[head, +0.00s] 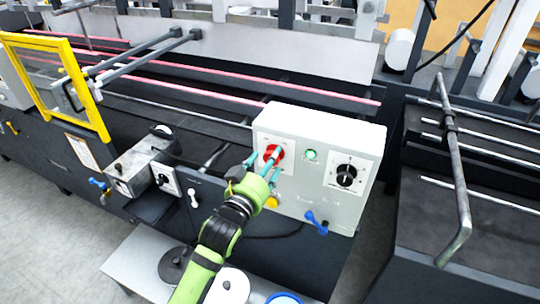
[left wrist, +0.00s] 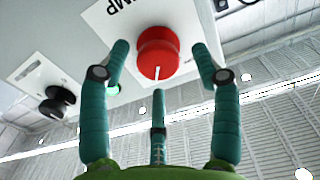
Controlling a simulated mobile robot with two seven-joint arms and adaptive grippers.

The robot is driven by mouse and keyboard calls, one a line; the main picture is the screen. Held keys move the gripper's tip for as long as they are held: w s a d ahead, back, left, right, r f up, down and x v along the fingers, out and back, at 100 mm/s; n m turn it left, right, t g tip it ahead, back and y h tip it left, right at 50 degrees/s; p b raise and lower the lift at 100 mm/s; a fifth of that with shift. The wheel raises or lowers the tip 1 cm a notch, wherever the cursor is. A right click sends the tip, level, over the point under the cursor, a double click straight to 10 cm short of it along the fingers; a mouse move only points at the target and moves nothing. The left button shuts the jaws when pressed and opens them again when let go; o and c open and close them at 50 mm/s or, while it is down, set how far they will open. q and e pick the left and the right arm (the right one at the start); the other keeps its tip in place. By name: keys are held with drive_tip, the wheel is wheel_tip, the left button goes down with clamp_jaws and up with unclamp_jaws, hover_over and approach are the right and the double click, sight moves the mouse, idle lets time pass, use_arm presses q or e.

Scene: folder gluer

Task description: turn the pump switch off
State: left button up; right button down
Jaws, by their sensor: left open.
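The pump switch is a round red knob (head: 273,152) on the upper left of the front of a pale grey control box (head: 300,122). In the left wrist view the knob (left wrist: 158,53) shows a white pointer line, beside a white label with the letters "MP" visible. My left gripper (head: 263,165) is in front of the box at the knob. Its teal fingers are open, one on each side of the knob and a third below it in the wrist view. I see gaps between the side fingers and the knob. My right gripper is not in view.
Right of the knob are a green lamp (head: 311,155) and a black dial (head: 346,175). A blue-handled valve (head: 317,222) sits on the box's lower edge. A smaller box with a dial (head: 167,180) and a yellow guard frame (head: 98,118) stand to the left.

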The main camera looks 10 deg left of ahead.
use_arm(q)
drive_tip(key=shift+w+d, duration=0.1)
drive_tip(key=shift+w, duration=0.4)
